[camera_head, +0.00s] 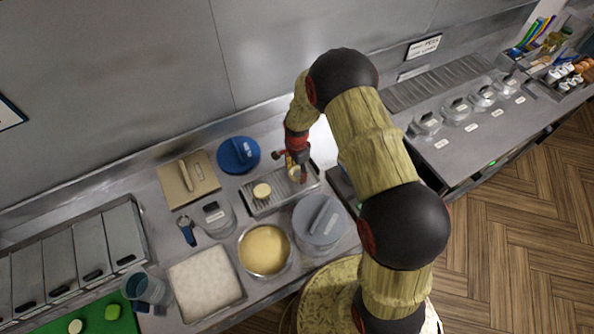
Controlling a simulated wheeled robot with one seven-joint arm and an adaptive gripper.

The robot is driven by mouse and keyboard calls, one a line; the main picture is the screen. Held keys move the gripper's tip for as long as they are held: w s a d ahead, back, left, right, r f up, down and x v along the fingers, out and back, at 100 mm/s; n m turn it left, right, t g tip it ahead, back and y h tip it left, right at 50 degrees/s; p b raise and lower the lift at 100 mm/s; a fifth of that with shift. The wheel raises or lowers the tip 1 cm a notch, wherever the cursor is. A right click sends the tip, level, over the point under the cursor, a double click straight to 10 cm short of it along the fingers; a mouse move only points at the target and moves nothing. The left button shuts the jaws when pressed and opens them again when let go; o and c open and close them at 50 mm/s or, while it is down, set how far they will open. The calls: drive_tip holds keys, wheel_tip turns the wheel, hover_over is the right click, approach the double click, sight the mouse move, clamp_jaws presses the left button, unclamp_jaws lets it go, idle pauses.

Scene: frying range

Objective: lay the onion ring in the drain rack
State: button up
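The drain rack (258,207) is a shallow metal tray with a ribbed bed, in the middle of the steel counter. One pale, round, breaded-looking piece (262,190) lies on its left part. My gripper (295,168), red and dark, is over the right part of the rack, pointing down. A small beige piece (294,173), which may be the onion ring, shows at its fingers. The view is too small to tell whether the fingers grip it or whether it touches the rack. My arm comes in from the lower right and hides the counter right of the rack.
A blue lid (238,154) and a tan board (188,180) lie behind and left. A grey lidded pot (320,220), a round pan of yellowish contents (265,250) and a white-filled tray (205,283) stand in front. Several lidded containers (455,110) line the right counter.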

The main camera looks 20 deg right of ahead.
drive_tip(key=shift+o, duration=1.1)
wheel_tip(320, 180, up, 12)
drive_tip(key=s+r+n+t+b, duration=0.2)
drive_tip(key=s+r+n+b, duration=0.2)
drive_tip(key=s+b, duration=0.3)
drive_tip(key=s+r+n+t+b, duration=0.1)
drive_tip(key=s+r+n+b, duration=0.3)
drive_tip(key=s, duration=0.7)
drive_tip(key=s+r+n+t+b, duration=0.2)
drive_tip(key=s+r+n+b, duration=0.2)
drive_tip(key=s+n+b, duration=0.3)
drive_tip(key=s+b, duration=0.2)
drive_tip(key=shift+s+r+t+b, duration=0.25)
drive_tip(key=shift+t+b, duration=0.05)
drive_tip(key=shift+b, duration=0.1)
